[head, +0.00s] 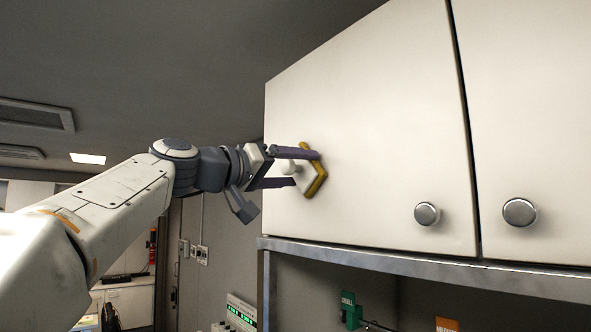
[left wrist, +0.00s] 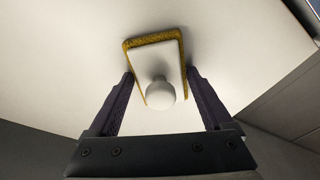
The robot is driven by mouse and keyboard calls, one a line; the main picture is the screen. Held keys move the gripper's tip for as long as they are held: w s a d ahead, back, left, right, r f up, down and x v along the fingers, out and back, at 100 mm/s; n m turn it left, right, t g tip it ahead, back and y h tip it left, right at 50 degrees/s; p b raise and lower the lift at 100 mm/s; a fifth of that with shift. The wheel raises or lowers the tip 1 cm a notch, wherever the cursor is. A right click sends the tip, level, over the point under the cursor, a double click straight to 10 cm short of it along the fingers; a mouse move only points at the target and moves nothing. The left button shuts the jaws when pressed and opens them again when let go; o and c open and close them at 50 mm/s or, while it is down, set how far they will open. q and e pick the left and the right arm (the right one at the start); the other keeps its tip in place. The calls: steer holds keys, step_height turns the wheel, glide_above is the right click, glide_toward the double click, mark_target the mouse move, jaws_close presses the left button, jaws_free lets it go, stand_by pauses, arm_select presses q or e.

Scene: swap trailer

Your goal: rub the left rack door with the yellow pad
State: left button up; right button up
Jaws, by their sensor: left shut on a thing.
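The left rack door (head: 375,130) is a plain off-white panel with a round metal knob (head: 427,214) at its lower right; it also fills much of the left wrist view (left wrist: 60,70). The yellow pad (head: 316,181) has a white back with a rounded white handle. Its yellow face lies against the door's left part, apparently touching. My left gripper (head: 306,169) is shut on the pad, with one dark finger on each side of it. In the left wrist view the pad's yellow rim (left wrist: 153,39) shows around the white back. My right gripper is out of view.
A second white door with a knob (head: 520,212) adjoins on the right. A metal ledge (head: 400,262) runs below the doors. Under it are a green item (head: 350,310) and an orange item (head: 447,325). The door surface right of the pad is clear up to the knob.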

mark_target(310, 167)
arm_select(q)
steer(key=shift+s+d+b, duration=0.4)
steer(key=shift+s+d, duration=0.25)
steer(key=shift+s, duration=0.25)
steer(key=shift+s+d+b, duration=0.35)
steer(key=shift+s+d, duration=0.3)
steer(key=shift+s, duration=0.2)
steer(key=shift+s+d+b, duration=0.2)
steer(key=shift+s+d, duration=0.35)
steer(key=shift+s, duration=0.2)
steer(key=shift+s+d+b, duration=0.15)
steer(key=shift+s+d, duration=0.35)
steer(key=shift+s, duration=0.2)
steer(key=shift+s+d, duration=0.75)
steer(key=shift+s, duration=0.35)
steer(key=shift+w+a, duration=0.7)
steer(key=shift+w, duration=0.3)
steer(key=shift+w+a, duration=0.75)
steer(key=shift+w, duration=0.2)
steer(key=shift+w+a, duration=0.7)
steer(key=shift+w, duration=0.3)
steer(key=shift+w+a+p, duration=0.25)
steer(key=shift+w+a, duration=0.25)
steer(key=shift+w, duration=0.25)
steer(key=shift+w+a+p, duration=0.25)
steer(key=shift+w+a, duration=0.2)
steer(key=shift+w, duration=0.3)
